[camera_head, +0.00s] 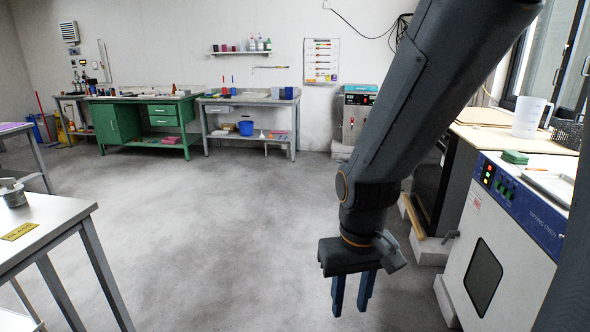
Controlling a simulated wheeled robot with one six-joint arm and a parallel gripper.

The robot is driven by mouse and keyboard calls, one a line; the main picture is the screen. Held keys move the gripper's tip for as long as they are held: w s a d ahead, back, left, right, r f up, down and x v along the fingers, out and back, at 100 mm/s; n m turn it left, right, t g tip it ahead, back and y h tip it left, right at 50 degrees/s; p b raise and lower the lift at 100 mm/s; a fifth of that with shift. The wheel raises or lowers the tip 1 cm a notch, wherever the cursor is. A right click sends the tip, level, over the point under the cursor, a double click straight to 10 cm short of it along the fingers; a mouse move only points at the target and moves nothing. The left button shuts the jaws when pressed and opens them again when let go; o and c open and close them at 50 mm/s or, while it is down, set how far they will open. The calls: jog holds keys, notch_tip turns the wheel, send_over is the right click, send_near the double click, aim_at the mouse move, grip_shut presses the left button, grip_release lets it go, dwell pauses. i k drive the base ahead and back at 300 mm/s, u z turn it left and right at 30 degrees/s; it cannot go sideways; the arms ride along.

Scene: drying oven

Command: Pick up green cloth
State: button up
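The green cloth (515,157) is a small, folded-looking green piece. It lies on top of the white drying oven (500,235), near its back left corner, beside a metal tray. My gripper (352,296) hangs down at the lower middle of the view, to the left of the oven and lower in the picture than the cloth. Its two blue-grey fingers point down with a gap between them, and nothing shows between them. My gripper is well apart from the cloth.
A metal tray (552,185) lies on the oven. A white jug (530,118) and a black basket (568,132) stand on the counter behind. A metal table (60,222) is at left. Open floor (220,220) spans the middle. A green workbench (118,122) stands far back.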

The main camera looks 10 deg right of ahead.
aim_at(515, 157)
jog(key=z, duration=0.05)
jog(key=i, duration=1.8)
jog(key=z, duration=1)
jog(key=i, duration=1.1)
jog(key=z, duration=1.6)
jog(key=i, duration=0.75)
jog(key=z, duration=0.45)
